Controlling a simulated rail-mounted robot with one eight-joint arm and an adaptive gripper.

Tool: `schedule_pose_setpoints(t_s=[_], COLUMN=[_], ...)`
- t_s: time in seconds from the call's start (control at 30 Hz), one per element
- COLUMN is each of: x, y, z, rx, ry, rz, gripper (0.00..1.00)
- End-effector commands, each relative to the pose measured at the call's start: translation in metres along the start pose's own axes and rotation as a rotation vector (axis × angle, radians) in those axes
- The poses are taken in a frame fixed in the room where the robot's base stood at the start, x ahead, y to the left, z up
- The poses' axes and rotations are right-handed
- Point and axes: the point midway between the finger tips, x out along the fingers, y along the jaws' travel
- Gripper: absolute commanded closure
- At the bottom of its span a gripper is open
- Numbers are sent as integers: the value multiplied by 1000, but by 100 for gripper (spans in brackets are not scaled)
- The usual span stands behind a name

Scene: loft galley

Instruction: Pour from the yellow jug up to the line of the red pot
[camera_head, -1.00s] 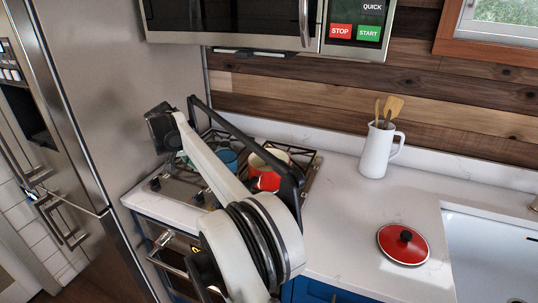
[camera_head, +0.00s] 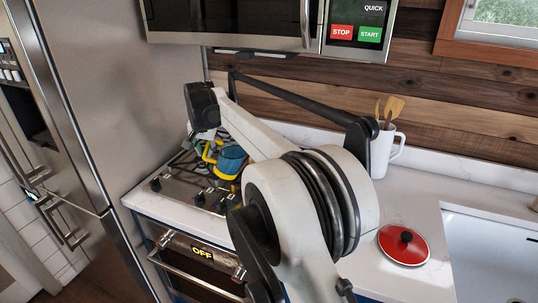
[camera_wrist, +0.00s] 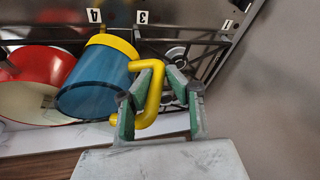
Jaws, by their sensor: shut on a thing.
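The jug has a see-through blue body (camera_wrist: 95,82) with a yellow rim and a yellow handle (camera_wrist: 152,92). It also shows in the head view (camera_head: 231,160), partly behind my arm. My gripper (camera_wrist: 162,104), with green finger pads, is shut on the yellow handle. The red pot (camera_wrist: 52,62), cream inside, is beside the jug at the left of the wrist view. Its opening is partly covered by the jug, and my arm hides the pot in the head view. The fill line and any liquid level cannot be made out.
The stove (camera_head: 178,184) lies below, with a burner grate (camera_wrist: 215,52) in the wrist view. A red lid (camera_head: 402,249) lies on the counter (camera_head: 395,205) beside the sink (camera_head: 495,255). A white utensil pitcher (camera_head: 383,155) stands behind my arm. A microwave (camera_head: 240,22) hangs above.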

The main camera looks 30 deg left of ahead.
Motion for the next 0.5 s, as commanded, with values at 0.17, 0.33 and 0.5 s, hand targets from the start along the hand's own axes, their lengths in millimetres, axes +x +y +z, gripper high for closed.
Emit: schedule_pose_setpoints(t_s=[0.17,0.33,0.5], x=[-6,-11,-16], y=[2,3,4], z=[-4,-6,-8], rx=[7,14,21], ry=[-3,-6,-10], rz=[-17,-34,-52], gripper=[100,100,100])
